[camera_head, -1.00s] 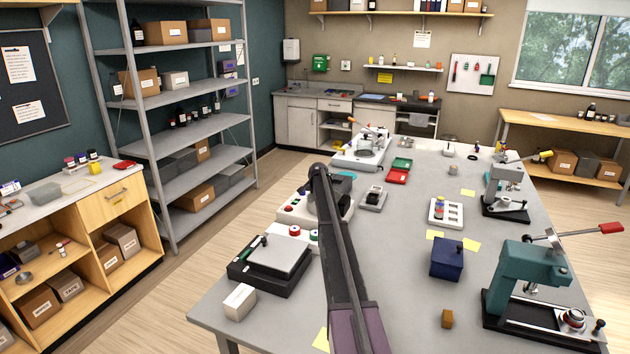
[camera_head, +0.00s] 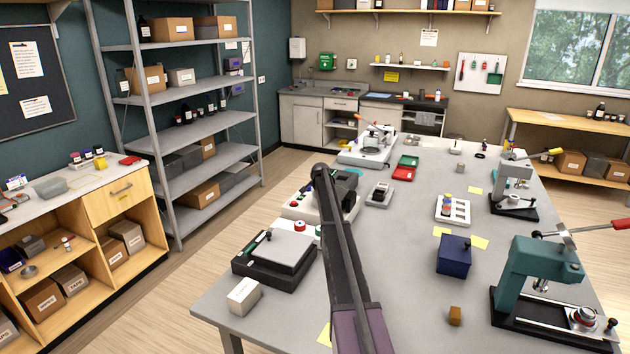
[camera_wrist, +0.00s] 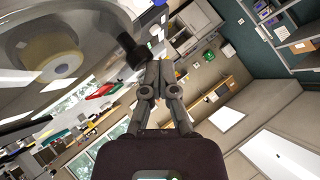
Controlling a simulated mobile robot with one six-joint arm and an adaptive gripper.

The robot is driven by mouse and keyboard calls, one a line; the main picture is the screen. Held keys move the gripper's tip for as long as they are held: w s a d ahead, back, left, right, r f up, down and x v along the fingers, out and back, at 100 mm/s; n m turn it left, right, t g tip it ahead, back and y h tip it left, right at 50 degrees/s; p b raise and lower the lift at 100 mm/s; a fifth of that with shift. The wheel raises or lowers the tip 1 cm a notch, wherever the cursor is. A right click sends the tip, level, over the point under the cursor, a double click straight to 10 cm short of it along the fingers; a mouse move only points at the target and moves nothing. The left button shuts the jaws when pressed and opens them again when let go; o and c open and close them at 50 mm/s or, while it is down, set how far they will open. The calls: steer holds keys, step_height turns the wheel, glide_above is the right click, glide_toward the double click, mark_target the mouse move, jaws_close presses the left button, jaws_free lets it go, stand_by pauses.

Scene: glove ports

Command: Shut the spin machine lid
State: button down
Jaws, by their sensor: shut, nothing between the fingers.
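The spin machine (camera_head: 293,207) is a white-bodied unit with red and green buttons on the left side of the grey table, partly hidden behind my arm. In the wrist view, a large clear round lid (camera_wrist: 45,25) fills the upper left, with a pale yellow round part seen through it. A black knob-like piece (camera_wrist: 130,52) is at the lid's right edge. My gripper (camera_wrist: 163,66) is shut and empty, its fingertips close to the right of that piece; I cannot tell whether they touch. In the head view the fingertips are hidden; how far the lid stands open is unclear.
A black-based unit with a grey plate (camera_head: 283,250) and a white box (camera_head: 243,296) stand nearer on the table (camera_head: 400,270). A small grey device (camera_head: 379,193) and a white machine with an orange handle (camera_head: 368,147) stand beyond. A teal press (camera_head: 540,270) is at right.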

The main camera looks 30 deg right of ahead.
steer(key=shift+a, duration=0.1)
step_height(320, 180, up, 4)
steer(key=p, duration=0.4)
steer(key=shift+r, duration=0.1)
steer(key=s+a+r+p, duration=0.4)
steer(key=a+r+p, duration=0.1)
steer(key=r+p, duration=0.2)
steer(key=shift+s+a, duration=0.15)
steer(key=shift+a, duration=0.05)
stand_by(0.7)
